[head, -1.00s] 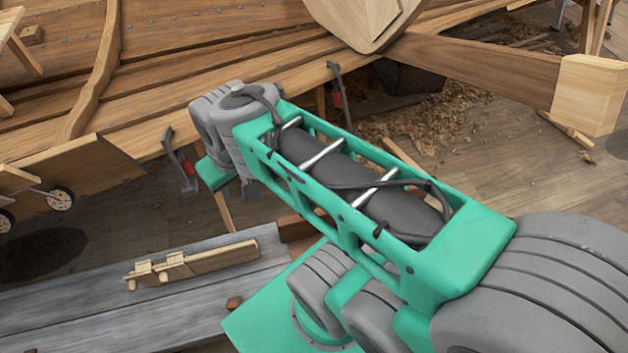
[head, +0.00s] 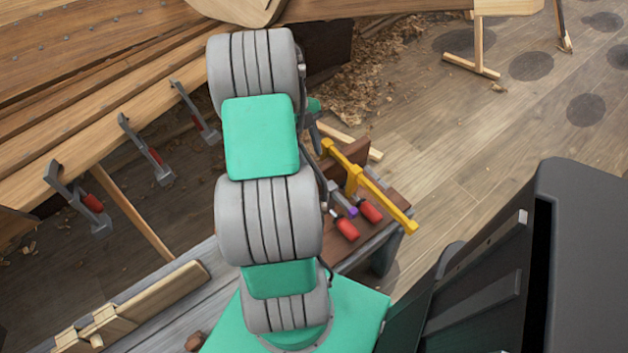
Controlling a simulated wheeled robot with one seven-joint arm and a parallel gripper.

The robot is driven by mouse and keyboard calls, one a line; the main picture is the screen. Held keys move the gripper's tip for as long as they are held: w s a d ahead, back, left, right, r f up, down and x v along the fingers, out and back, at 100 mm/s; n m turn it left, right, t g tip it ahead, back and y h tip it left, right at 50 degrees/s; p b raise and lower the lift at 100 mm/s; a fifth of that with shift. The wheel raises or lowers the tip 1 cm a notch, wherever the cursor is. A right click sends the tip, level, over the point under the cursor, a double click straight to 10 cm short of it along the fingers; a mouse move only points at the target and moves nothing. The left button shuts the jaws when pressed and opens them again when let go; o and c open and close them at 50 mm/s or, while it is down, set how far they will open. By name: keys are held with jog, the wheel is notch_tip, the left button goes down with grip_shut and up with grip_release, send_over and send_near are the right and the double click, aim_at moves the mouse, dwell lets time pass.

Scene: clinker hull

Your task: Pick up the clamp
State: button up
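A yellow bar clamp (head: 385,199) lies at the right end of the workbench (head: 386,226), partly over a brown wooden block. Its far end is close to my arm. Several grey clamps with red handles hang along the lower plank edge of the hull at left; one is the near clamp (head: 80,202), another the middle clamp (head: 147,152). My arm stands upright in the middle of the view and covers part of the bench. My gripper cannot be made out; it seems hidden behind the arm links.
Red-handled tools (head: 347,227) lie on the bench beside the yellow clamp. A wooden jig (head: 130,310) lies on the bench at lower left. The clinker hull (head: 90,60) fills the upper left. A dark cabinet-like body stands at lower right. The floor (head: 470,150) at right is mostly clear.

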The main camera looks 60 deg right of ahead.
jog(key=x, duration=0.5)
jog(key=shift+d+f, duration=0.1)
jog(key=shift+f, duration=0.15)
jog(key=shift+c, duration=0.2)
grip_shut()
jog(key=shift+w+r, duration=0.1)
dwell(0.7)
